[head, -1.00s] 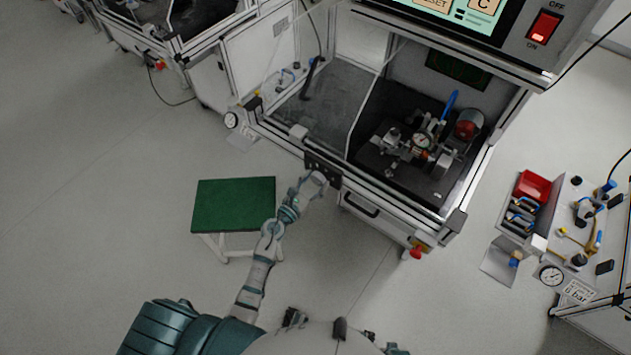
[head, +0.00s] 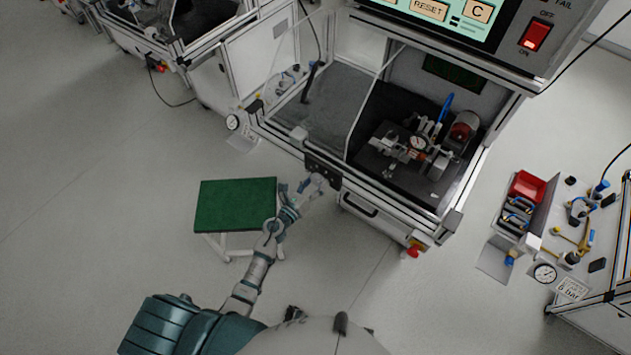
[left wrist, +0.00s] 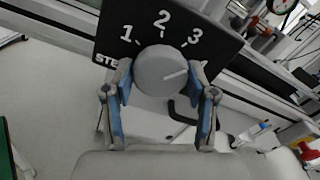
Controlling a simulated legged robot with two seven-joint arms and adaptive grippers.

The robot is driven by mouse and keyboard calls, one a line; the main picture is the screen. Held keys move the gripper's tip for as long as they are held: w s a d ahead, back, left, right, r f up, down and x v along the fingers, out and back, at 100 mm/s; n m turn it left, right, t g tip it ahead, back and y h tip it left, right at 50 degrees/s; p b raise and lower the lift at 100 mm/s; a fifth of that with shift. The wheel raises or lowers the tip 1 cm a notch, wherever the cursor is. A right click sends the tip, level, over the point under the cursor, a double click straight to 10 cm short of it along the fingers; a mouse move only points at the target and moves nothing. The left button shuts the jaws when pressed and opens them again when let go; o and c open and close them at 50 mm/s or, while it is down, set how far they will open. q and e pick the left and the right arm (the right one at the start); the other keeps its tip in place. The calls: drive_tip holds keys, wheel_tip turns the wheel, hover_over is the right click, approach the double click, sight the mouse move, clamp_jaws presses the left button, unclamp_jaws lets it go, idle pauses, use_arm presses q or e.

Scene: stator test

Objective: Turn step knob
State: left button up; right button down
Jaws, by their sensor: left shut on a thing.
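The round grey step knob (left wrist: 160,70) sits on a black plate (left wrist: 130,18) marked 1, 2 and 3 in the left wrist view. Its white pointer line aims right and slightly up, a little below the 3. My left gripper (left wrist: 158,82) is shut on the knob, with one blue-padded finger on each side. In the head view, my left gripper (head: 318,182) is at the black plate (head: 323,168) on the front frame of the test machine (head: 400,200). The knob is hard to make out there. My right gripper is not in view.
A green-topped stool (head: 235,203) stands left of my left arm. A side bench with a red bin (head: 527,186) stands at the right. Open floor lies between.

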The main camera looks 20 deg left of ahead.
use_arm(q)
drive_tip(key=n+p, duration=0.1)
drive_tip(key=n, duration=0.4)
drive_tip(key=shift+r+n+p, duration=0.1)
drive_tip(key=shift+n+p, duration=0.2)
drive_tip(key=shift+p, duration=0.1)
drive_tip(key=n+p, duration=0.1)
drive_tip(key=n, duration=0.2)
drive_tip(key=shift+n, duration=0.3)
drive_tip(key=n+p, duration=0.2)
drive_tip(key=n, duration=0.4)
drive_tip(key=n+p, duration=0.1)
drive_tip(key=n, duration=0.4)
drive_tip(key=shift+a+p, duration=0.1)
drive_tip(key=shift+p, duration=0.2)
drive_tip(key=shift+f+n, duration=0.25)
drive_tip(key=shift+n, duration=0.35)
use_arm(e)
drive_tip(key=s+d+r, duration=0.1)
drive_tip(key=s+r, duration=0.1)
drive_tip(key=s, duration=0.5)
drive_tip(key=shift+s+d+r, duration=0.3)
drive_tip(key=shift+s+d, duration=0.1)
use_arm(q)
drive_tip(key=shift+s+f, duration=0.1)
drive_tip(key=shift+s, duration=0.05)
drive_tip(key=o, duration=1)
drive_tip(key=shift+o, duration=0.8)
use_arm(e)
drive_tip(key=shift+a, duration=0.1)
